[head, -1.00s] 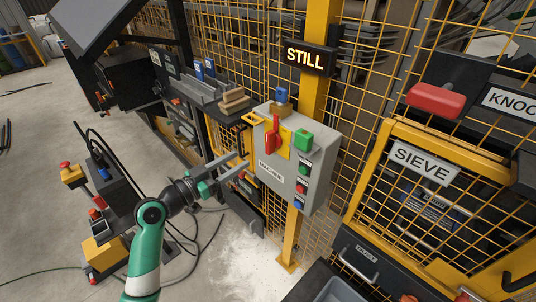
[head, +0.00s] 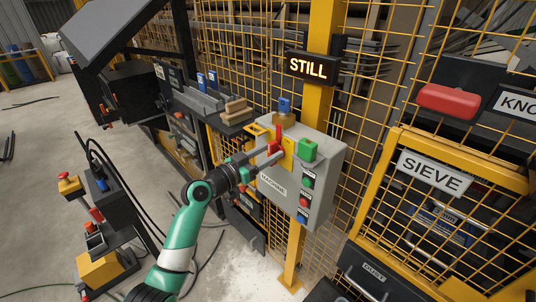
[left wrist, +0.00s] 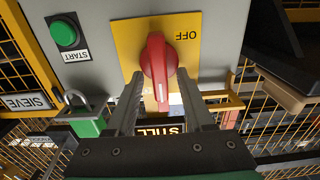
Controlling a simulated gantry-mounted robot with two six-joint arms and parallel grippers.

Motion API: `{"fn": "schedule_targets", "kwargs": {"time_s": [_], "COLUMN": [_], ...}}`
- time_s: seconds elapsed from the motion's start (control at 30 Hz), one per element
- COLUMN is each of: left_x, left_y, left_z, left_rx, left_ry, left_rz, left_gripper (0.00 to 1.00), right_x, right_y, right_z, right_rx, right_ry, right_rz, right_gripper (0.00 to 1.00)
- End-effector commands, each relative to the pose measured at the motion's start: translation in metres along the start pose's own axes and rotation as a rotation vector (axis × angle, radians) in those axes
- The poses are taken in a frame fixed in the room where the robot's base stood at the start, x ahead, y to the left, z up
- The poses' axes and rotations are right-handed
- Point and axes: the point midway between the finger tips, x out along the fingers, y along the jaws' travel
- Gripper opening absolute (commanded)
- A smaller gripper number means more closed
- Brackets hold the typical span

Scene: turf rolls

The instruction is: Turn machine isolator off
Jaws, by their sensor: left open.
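The machine isolator is a red rotary handle (head: 278,133) on a yellow plate (left wrist: 209,22), on the front of the grey box labelled MACHINE (head: 320,187). The handle (left wrist: 155,62) points up the box, in line with the STILL sign, which appears upside down in the left wrist view. An OFF label (left wrist: 187,36) lies to one side of the handle. My left gripper (head: 268,153) is open at the plate, with one finger on each side of the handle. I cannot tell whether the fingers touch it. My right gripper is not in view.
A green START button (left wrist: 65,33) and several other buttons sit on the box. The lit STILL sign (head: 311,68) is above. Yellow mesh fencing and the SIEVE gate (head: 431,172) flank the box.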

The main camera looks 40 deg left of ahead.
Motion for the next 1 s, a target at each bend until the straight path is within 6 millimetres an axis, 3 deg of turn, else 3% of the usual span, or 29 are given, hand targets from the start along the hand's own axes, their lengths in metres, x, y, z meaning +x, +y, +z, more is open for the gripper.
{"fn": "schedule_targets", "kwargs": {"time_s": [0.07,0.33,0.77,1.0], "left_x": [-0.0002,-0.0004,-0.0005,-0.0006], "left_y": [-0.0001,-0.0002,-0.0004,-0.0018], "left_z": [0.0001,0.0002,-0.0001,-0.0009], "left_rx": [0.000,0.000,-0.017,-0.112], "left_ry": [0.000,0.000,0.000,0.000], "left_rz": [0.000,0.000,0.000,-0.001], "left_gripper": [0.49,0.00,0.00,0.00], "right_x": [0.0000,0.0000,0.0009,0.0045], "right_y": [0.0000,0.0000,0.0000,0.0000], "right_z": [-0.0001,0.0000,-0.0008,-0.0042], "right_rx": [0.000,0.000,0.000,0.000], "right_ry": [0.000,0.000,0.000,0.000], "right_rz": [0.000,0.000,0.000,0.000], "right_gripper": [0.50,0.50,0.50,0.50]}}
